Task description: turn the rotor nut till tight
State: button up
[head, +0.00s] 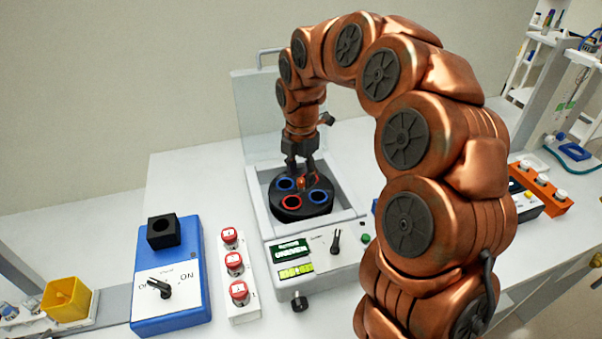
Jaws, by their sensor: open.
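The rotor (314,212) is a dark round disc with red-ringed and blue-ringed holes. It sits inside the open white centrifuge (341,261). The rotor nut (301,183) is a small orange piece at the rotor's centre. My gripper (302,179) points straight down over the rotor's middle, with its open fingers around or just beside the nut. I cannot tell whether the fingers touch it. The fingers partly hide the nut and the back of the rotor.
The centrifuge's clear lid (256,105) stands raised behind. A blue switch box (194,310) with a black block (163,231) and a strip of red-topped buttons (235,264) are to the left. A yellow container (66,299) is at far left. An orange rack (541,188) is at right.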

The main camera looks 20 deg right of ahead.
jog(key=shift+f, duration=0.55)
jog(key=shift+c, duration=0.4)
grip_shut()
